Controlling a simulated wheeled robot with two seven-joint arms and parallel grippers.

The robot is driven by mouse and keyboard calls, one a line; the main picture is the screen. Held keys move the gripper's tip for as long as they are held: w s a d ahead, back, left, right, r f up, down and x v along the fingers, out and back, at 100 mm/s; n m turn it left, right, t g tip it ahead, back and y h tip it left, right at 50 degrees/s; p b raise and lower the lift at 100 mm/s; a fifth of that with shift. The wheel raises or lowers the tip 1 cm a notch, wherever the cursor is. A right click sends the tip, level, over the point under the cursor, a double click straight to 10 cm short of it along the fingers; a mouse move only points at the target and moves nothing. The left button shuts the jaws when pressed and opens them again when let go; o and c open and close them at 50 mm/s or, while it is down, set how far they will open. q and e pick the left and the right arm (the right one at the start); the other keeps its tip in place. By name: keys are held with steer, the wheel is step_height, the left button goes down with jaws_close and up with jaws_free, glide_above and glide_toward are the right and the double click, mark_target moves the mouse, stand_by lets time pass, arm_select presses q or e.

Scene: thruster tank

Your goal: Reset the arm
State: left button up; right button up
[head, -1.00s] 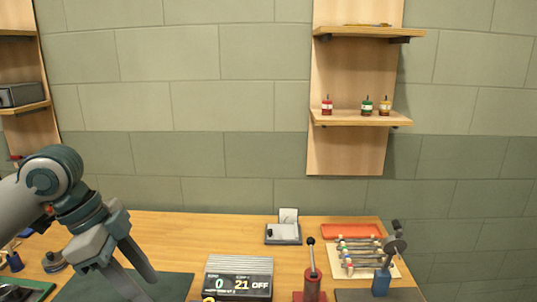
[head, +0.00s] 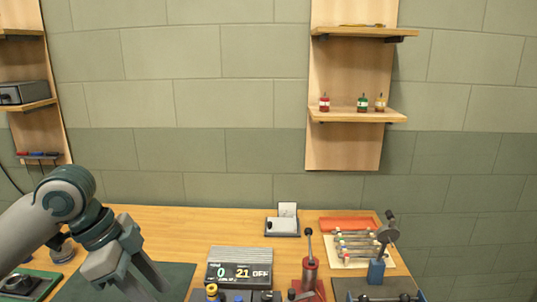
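My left arm comes in from the left over the wooden bench, and its gripper (head: 147,287) points down and to the right above a dark green mat (head: 180,279). Its two grey fingers stand apart with nothing visible between them, so it is open. The fingertips lie close to the picture's bottom edge. My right arm and gripper are out of view.
A display box (head: 240,268) reading "0 21 OFF" stands mid-bench. Right of it are a red lever device (head: 310,275), a blue-based device (head: 377,270) and a rack of rods (head: 357,246). A wall shelf (head: 357,116) holds three small bottles.

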arm_select(q)
steer(key=s+d+f+n+t, duration=0.1)
steer(key=d+f+n, duration=0.15)
steer(key=f, duration=0.55)
steer(key=s+d+f+n+t+h, duration=0.1)
steer(key=s+d+f, duration=0.15)
steer(key=f, duration=0.45)
steer(key=d+f+n+t, duration=0.1)
steer(key=d+f+n, duration=0.15)
steer(key=f, duration=0.55)
steer(key=s+a+f+n+y, duration=0.3)
steer(key=s+a+f+n, duration=0.15)
steer(key=s+f, duration=0.4)
steer(key=s+a+f+n+y, duration=0.25)
steer(key=s+a+f, duration=0.3)
steer(key=s, duration=0.65)
step_height(320, 180, down, 27)
steer(key=d+g, duration=0.1)
steer(key=d, duration=0.1)
steer(key=s+a+f, duration=0.2)
steer(key=s+f, duration=1.2)
steer(key=f, duration=0.3)
steer(key=shift+a+f, duration=0.2)
steer(key=shift+f, duration=0.2)
